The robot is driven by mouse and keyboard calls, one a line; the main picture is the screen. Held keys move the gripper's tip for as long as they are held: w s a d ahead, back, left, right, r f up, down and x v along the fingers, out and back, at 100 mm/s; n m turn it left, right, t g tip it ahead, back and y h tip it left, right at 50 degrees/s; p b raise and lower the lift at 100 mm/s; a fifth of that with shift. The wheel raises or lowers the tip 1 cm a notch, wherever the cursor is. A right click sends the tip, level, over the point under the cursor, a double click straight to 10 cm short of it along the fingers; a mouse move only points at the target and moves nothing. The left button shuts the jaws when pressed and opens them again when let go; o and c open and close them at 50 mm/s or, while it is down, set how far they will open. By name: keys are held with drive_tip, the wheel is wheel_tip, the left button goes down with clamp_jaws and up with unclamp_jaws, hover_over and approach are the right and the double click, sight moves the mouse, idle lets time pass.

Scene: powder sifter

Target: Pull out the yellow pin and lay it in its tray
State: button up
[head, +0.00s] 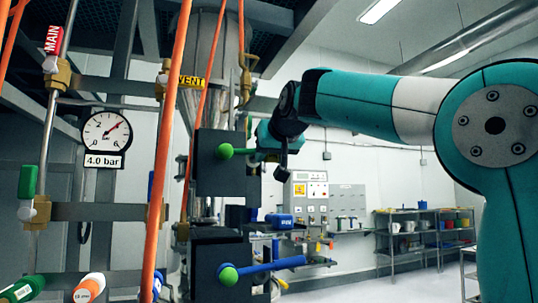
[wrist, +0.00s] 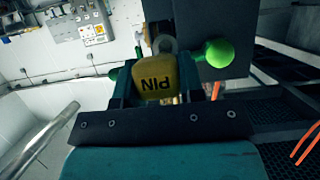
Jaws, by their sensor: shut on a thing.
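A grey rounded piece (wrist: 168,44) shows just beyond the pin; I cannot tell whether the pin's shaft sits in anything. In the head view my gripper (head: 268,143) is at the right edge of the upper dark block (head: 222,172), near its green knob (head: 225,151). The pin is hidden there. I cannot make out its tray.
A lower dark block (head: 215,252) has a blue handle (head: 272,267) with a green end. Orange hoses (head: 168,150) hang in front of the pipework, by a gauge (head: 105,132). A control panel (head: 328,207) and shelves (head: 425,230) stand behind. Open floor lies to the right.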

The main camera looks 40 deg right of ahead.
drive_tip(key=shift+s+a+b, duration=0.3)
drive_tip(key=shift+s, duration=0.65)
drive_tip(key=shift+s+a+b, duration=0.25)
drive_tip(key=shift+s+b, duration=0.05)
drive_tip(key=shift+s, duration=0.65)
drive_tip(key=shift+s+a+b, duration=0.3)
drive_tip(key=shift+s, duration=0.65)
drive_tip(key=shift+d+r, duration=0.1)
drive_tip(key=w+d+r+m+g+h+p, duration=0.25)
drive_tip(key=d+r+p, duration=0.25)
drive_tip(key=d, duration=0.3)
drive_tip(key=w+d+r+m+g+h+p, duration=0.1)
drive_tip(key=d+r+m+g+h+p, duration=0.15)
drive_tip(key=d+r+m+p, duration=0.4)
drive_tip(key=s+a+r+n+t+y+p, duration=0.25)
drive_tip(key=a+r+n+y+p, duration=0.35)
drive_tip(key=a+r+n+p, duration=0.45)
drive_tip(key=shift+m+t+h, duration=0.3)
drive_tip(key=shift+m+t, duration=0.25)
drive_tip(key=shift+m, duration=0.2)
drive_tip(key=w+f, duration=0.1)
drive_tip(key=w+a+f+b, duration=0.1)
drive_tip(key=w+f, duration=0.1)
drive_tip(key=w+a+f, duration=0.1)
drive_tip(key=w+f, duration=0.1)
drive_tip(key=shift+a+b, duration=0.25)
drive_tip(key=shift+b, duration=0.05)
drive_tip(key=shift+f+b, duration=0.6)
